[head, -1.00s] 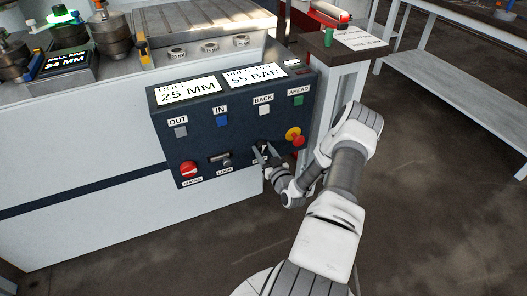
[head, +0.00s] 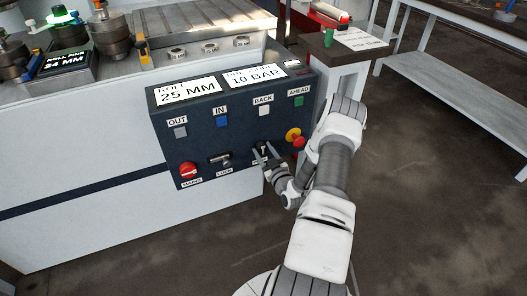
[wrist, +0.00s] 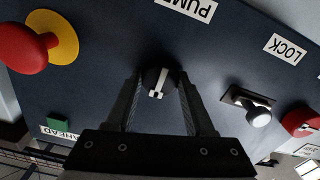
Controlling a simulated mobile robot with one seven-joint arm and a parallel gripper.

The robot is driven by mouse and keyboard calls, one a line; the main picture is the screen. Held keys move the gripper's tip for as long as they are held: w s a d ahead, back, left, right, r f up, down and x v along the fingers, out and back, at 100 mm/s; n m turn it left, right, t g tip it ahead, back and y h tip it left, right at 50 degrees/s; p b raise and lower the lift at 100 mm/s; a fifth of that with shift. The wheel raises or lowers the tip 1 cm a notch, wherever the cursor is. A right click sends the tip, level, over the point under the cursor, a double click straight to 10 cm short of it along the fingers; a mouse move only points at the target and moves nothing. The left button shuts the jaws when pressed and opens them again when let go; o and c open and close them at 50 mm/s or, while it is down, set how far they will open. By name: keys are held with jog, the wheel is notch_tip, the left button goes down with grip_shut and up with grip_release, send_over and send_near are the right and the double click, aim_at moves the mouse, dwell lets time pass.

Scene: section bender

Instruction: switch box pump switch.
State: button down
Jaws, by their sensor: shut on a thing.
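The dark switch box (head: 200,135) is fixed to the front of the white machine in the head view. The pump switch is a black round knob with a white mark (wrist: 157,80), beneath the PUMP label (wrist: 188,8) in the wrist view. My gripper (head: 262,150) is at the knob in the lower right of the box. In the wrist view its fingers (wrist: 158,92) stand on both sides of the knob, shut on it. The white mark points nearly straight along the picture's height, slightly tilted. In the head view my gripper hides most of the knob and its label.
The red and yellow emergency button (head: 295,138) is close to the right of my gripper. The lock lever (head: 220,159) and red mains knob (head: 188,169) are to the left. Push buttons sit above, below displays reading 25 MM and 10 BAR (head: 254,76).

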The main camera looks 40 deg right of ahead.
jog(key=shift+c, duration=1.3)
grip_release()
jog(key=p+v, duration=0.4)
jog(key=v, duration=1.3)
jog(key=shift+s, duration=0.3)
jog(key=shift+d+f, duration=0.1)
